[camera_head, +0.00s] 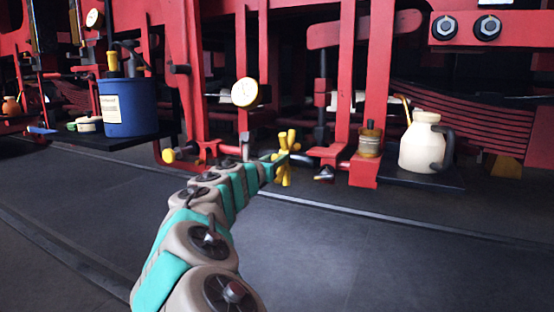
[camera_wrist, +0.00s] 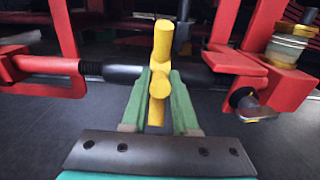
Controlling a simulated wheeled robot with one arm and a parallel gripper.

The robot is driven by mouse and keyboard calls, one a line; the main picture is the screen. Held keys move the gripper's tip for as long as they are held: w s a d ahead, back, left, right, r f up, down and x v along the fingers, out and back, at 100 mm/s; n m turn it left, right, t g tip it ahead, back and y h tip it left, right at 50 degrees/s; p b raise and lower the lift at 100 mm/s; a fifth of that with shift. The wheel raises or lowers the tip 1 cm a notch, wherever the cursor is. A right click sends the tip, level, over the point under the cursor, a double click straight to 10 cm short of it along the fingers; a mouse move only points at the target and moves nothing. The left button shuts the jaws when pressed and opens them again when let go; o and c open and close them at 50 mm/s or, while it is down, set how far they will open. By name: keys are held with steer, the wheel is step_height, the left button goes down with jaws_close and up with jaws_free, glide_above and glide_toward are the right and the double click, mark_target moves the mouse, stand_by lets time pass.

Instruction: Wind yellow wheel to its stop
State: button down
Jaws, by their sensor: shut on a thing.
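The yellow wheel (camera_head: 284,157) is a small handwheel with knobbed spokes, low on the red frame in the middle of the head view. My gripper (camera_head: 268,160) reaches it from the left. In the wrist view the green fingers of my gripper (camera_wrist: 160,85) are shut around a spoke of the yellow wheel (camera_wrist: 163,42). One spoke stands up beyond the fingertips. A dark horizontal shaft (camera_wrist: 122,74) runs behind the fingers between red brackets. The wheel's hub and its stop cannot be made out.
A brass-coloured cup (camera_head: 370,140) and a grey lever end (camera_head: 325,174) are close on the right. A cream jug (camera_head: 422,146) stands farther right on a dark tray. A blue drum (camera_head: 128,108) stands at the left. A white dial (camera_head: 245,92) sits above. The floor in front is clear.

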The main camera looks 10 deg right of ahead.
mark_target(276, 180)
steer(key=shift+f, duration=0.2)
steer(key=shift+f+b, duration=0.5)
steer(key=shift+f, duration=0.7)
steer(key=shift+s, duration=0.1)
steer(key=shift+f, duration=0.1)
steer(key=shift+d+f, duration=0.1)
steer(key=shift+f, duration=0.35)
steer(key=shift+w+d+f, duration=0.1)
steer(key=shift+w+f, duration=0.1)
steer(key=shift+f, duration=0.3)
steer(key=shift+w+d+f, duration=0.1)
steer(key=shift+w+f, duration=0.1)
steer(key=shift+f, duration=0.3)
